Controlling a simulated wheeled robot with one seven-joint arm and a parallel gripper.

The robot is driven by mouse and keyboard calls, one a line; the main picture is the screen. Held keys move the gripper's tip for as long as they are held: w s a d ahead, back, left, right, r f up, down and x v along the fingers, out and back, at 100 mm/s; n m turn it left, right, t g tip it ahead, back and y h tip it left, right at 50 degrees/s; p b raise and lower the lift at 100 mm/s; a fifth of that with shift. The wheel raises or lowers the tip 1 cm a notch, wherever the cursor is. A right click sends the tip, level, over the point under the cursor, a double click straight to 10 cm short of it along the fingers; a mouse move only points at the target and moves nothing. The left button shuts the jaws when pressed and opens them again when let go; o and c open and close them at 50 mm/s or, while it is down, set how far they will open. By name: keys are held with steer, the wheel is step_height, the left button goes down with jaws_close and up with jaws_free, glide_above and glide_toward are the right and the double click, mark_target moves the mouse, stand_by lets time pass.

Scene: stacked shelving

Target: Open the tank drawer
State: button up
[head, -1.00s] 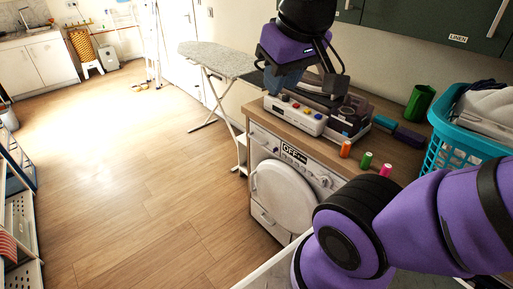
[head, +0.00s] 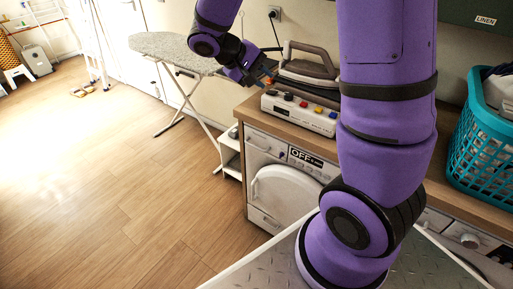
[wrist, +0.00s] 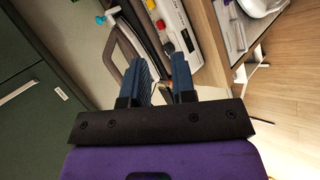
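A white front-loading machine (head: 318,164) stands under the wooden counter, with an "OFF" display and a round closed door (head: 286,194). A drawer-like panel (head: 263,143) sits at its upper left and looks closed; no label names it as the tank drawer. My gripper (head: 270,80) is above the counter's left end, beside the iron and by the button box, higher than the machine front. In the wrist view my gripper (wrist: 161,75) has its two blue fingers apart, with no clearly held object between them. My arm hides part of the machine's right side.
A button box (head: 300,113) and an iron (head: 308,66) stand on the counter. A teal laundry basket (head: 482,135) is at the right. An ironing board (head: 172,50) stands at the left. Wooden floor (head: 130,165) is open before it.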

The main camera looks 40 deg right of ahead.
mark_target(256, 146)
steer(key=w+a+f+n+t+h, duration=0.15)
steer(key=w+f, duration=0.25)
steer(key=f, duration=0.9)
steer(key=w+f+n+t+h, duration=0.2)
steer(key=w+f+t, duration=0.1)
steer(key=f, duration=1)
steer(key=w+f+n+t+h, duration=0.2)
steer(key=w+f+t, duration=0.15)
steer(key=f, duration=0.85)
steer(key=shift+g, duration=0.3)
steer(key=x, duration=1)
steer(key=shift+w+d+f, duration=0.15)
steer(key=shift+d+f, duration=0.1)
steer(key=shift+f, duration=0.05)
jaws_close()
